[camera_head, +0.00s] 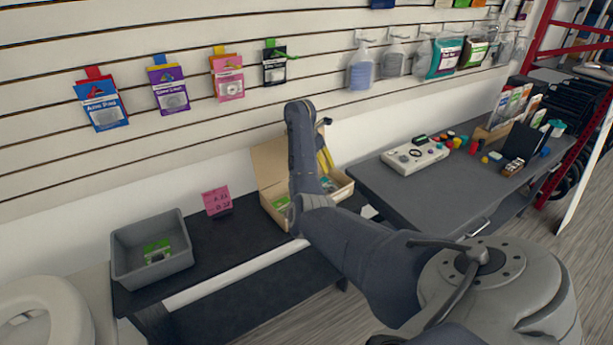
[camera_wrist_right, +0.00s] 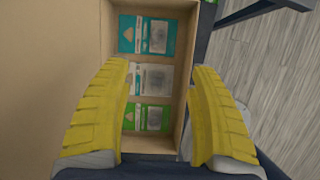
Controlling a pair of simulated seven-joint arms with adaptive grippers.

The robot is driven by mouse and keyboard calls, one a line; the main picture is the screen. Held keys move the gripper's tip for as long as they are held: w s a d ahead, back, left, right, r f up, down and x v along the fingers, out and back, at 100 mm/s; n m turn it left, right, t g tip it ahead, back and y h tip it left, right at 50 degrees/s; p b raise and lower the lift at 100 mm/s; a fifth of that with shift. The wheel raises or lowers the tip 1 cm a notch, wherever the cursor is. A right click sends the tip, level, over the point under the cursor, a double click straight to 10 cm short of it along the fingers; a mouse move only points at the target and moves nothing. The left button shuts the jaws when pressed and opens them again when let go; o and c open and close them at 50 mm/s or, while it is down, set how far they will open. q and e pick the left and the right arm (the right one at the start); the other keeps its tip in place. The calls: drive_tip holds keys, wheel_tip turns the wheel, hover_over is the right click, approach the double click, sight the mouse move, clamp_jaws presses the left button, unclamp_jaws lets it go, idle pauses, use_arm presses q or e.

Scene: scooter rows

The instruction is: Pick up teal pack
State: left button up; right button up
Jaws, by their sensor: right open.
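The teal pack (camera_wrist_right: 127,36) lies flat at the far end of an open cardboard box (camera_wrist_right: 188,92) in the right wrist view. In the head view a bit of teal (camera_head: 328,185) shows at the box's right end. My right gripper (camera_wrist_right: 161,75) is open and empty above the box, its yellow fingers spread to either side. The teal pack lies beyond the fingertips in the wrist view, apart from them. In the head view my right gripper (camera_head: 325,160) is partly hidden behind my arm. My left gripper is not in view.
A grey-and-white pack (camera_wrist_right: 152,80) and a green pack (camera_wrist_right: 147,117) share the cardboard box. The box's lid (camera_head: 271,162) stands raised at the back. A grey bin (camera_head: 123,262) and a pink card (camera_head: 216,201) are to the left. A grey table (camera_head: 400,205) is at right.

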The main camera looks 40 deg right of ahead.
approach(329, 186)
drive_tip(key=x, duration=0.5)
drive_tip(key=shift+d+f, duration=0.1)
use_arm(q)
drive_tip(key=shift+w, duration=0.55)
use_arm(e)
drive_tip(key=shift+x, duration=2.7)
clamp_jaws()
